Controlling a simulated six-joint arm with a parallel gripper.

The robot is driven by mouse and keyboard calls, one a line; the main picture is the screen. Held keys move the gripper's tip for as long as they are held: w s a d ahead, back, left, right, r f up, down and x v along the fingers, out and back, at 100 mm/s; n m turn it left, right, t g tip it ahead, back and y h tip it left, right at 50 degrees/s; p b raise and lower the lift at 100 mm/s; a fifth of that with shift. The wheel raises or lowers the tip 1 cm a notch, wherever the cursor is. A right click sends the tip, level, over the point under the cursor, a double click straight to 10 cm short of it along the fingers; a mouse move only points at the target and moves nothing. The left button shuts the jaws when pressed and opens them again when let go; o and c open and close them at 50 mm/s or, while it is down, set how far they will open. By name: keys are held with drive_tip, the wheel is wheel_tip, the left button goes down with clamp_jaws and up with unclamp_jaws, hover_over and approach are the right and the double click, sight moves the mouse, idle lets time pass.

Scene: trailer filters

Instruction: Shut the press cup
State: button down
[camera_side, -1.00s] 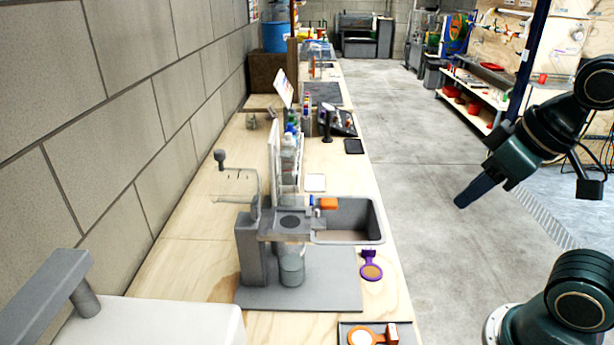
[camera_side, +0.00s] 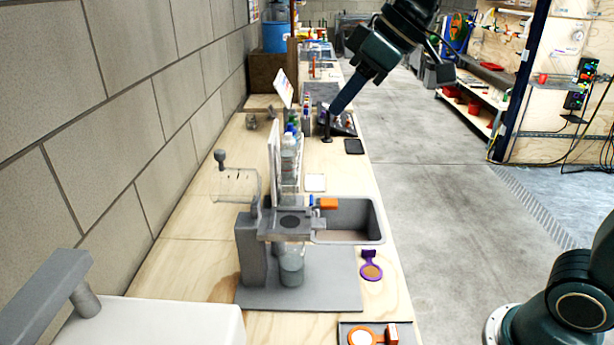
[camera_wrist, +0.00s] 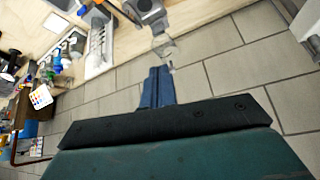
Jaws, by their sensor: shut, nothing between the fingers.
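The press (camera_side: 250,250) is a grey stand on a flat grey base on the wooden bench. Its clear press cup (camera_side: 235,186) is swung open, lying on its side to the left of the stand, with a dark knob (camera_side: 220,156) at its far end. The grey platform (camera_side: 292,222) with a dark round seat is uncovered, and a clear beaker (camera_side: 291,266) stands under it. My gripper (camera_side: 334,111) is shut and empty, high over the bench, right of and beyond the press. In the wrist view, the cup (camera_wrist: 165,48) appears just past my blue fingertips (camera_wrist: 158,70).
A sink (camera_side: 350,220) lies right of the press. A rack with bottles (camera_side: 289,155) stands upright behind it. A purple-rimmed filter (camera_side: 371,268) and an orange-rimmed filter (camera_side: 361,337) lie near the right edge. A block wall (camera_side: 100,130) borders the left.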

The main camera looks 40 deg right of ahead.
drive_tip(key=w+a+r+n+y, duration=0.1)
drive_tip(key=w+a+n, duration=0.2)
drive_tip(key=w+a, duration=0.35)
drive_tip(key=n+g+y, duration=0.2)
drive_tip(key=n, duration=0.1)
hover_over(216, 151)
drive_tip(key=s+d, duration=0.1)
drive_tip(key=d, duration=0.1)
wheel_tip(216, 151, down, 2)
drive_tip(key=f, duration=0.1)
drive_tip(key=shift+s+a+r, duration=0.15)
drive_tip(key=shift+r, duration=0.1)
drive_tip(key=shift+w+a+f, duration=0.2)
drive_tip(key=shift+a+f, duration=0.15)
drive_tip(key=shift+f, duration=0.95)
drive_tip(key=shift+w+a+f, duration=0.25)
drive_tip(key=shift+a+f, duration=0.1)
drive_tip(key=shift+f, duration=0.9)
drive_tip(key=shift+w+a+f, duration=0.2)
drive_tip(key=shift+a+f, duration=0.15)
drive_tip(key=shift+f, duration=0.95)
drive_tip(key=shift+s+d+r, duration=0.1)
drive_tip(key=shift+d, duration=0.05)
